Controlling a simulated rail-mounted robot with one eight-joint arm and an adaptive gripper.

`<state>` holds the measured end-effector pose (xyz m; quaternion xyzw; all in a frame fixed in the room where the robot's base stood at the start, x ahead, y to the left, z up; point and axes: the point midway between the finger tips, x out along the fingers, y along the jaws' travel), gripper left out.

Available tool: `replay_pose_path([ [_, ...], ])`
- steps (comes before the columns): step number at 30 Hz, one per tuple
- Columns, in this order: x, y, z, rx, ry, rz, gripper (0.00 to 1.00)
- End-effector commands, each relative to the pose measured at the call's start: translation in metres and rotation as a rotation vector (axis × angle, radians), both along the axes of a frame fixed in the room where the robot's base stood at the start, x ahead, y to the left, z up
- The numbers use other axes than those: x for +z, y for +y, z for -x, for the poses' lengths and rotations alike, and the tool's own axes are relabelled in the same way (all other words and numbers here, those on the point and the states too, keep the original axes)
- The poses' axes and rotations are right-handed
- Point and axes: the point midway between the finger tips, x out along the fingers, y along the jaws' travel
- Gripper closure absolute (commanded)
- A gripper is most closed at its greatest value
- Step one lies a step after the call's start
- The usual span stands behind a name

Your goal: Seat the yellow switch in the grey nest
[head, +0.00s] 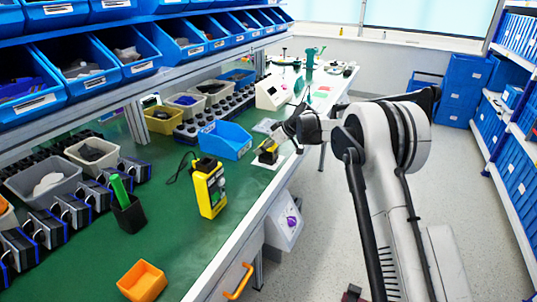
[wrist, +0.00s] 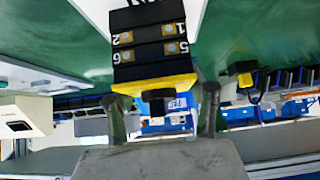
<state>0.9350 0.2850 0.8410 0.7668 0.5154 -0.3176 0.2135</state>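The yellow switch (wrist: 155,84) fills the top middle of the wrist view. It has a yellow face plate, a black knob towards me and a black body with numbered terminals. My gripper (wrist: 160,100) has one finger at each side of the yellow plate and appears shut on it. In the head view the switch (head: 267,154) is small, at the tip of my gripper (head: 277,143), over or on a pale plate (head: 260,163) near the bench's right edge. I cannot tell whether it touches that plate. I cannot make out the grey nest for certain.
A yellow handheld device (head: 209,190) stands on the green bench, with a blue bin (head: 226,140) behind it. A black holder (head: 129,214) and an orange bin (head: 142,281) are nearer. Blue bins line the shelf above.

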Motion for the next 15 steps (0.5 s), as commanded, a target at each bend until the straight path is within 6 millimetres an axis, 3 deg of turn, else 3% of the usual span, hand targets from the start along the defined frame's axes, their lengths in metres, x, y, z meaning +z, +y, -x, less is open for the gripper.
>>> replay_pose_path([
  [1, 0.0001, -0.0001, 0.0, 0.0, 0.0, 0.0, 0.6],
  [6, 0.0001, -0.0001, 0.0, 0.0, 0.0, 0.0, 0.83],
  [15, 0.0022, -0.0001, 0.0, 0.0, 0.0, 0.0, 0.83],
])
